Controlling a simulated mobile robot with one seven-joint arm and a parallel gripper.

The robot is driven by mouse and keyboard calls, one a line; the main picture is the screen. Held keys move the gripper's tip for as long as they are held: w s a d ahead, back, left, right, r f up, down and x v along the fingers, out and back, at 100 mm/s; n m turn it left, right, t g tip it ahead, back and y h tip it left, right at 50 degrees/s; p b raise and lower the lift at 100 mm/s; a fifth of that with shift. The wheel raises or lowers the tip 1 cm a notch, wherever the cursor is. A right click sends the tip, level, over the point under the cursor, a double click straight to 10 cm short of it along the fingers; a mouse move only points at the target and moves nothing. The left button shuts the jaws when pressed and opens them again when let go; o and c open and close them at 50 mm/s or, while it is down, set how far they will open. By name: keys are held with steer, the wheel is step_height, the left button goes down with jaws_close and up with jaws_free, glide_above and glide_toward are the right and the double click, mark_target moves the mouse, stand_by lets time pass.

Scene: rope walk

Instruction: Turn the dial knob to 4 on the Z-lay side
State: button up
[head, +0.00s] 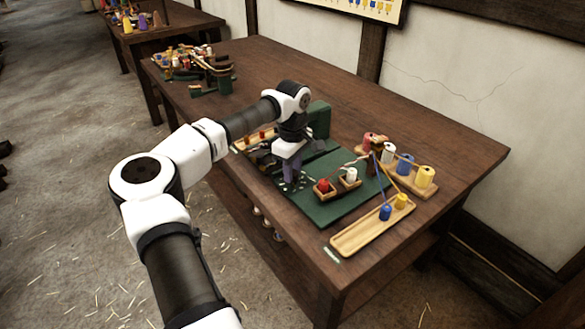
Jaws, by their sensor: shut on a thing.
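My gripper (290,174) points down at the front part of the green machine board (335,207) on the wooden bench. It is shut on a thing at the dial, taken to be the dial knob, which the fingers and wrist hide. Small white marks (287,185) show on the board around the fingertips. They are too small to read, so I cannot tell the knob's setting or which side is the Z-lay side.
Right of the gripper stand small wooden boxes with a red spool (323,185) and a white spool (351,174). A wooden tray (352,239) with blue and yellow spools lies at the near right. Strands run to more spools behind. The bench's back middle is clear.

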steer(key=m, duration=0.4)
steer(key=shift+m, duration=0.3)
steer(key=m, duration=0.4)
steer(key=shift+p, duration=0.3)
steer(key=o, duration=1)
steer(key=shift+c, duration=0.2)
step_height(320, 180, up, 14)
steer(key=b, duration=0.1)
steer(key=shift+b, duration=0.35)
steer(key=shift+f, duration=0.1)
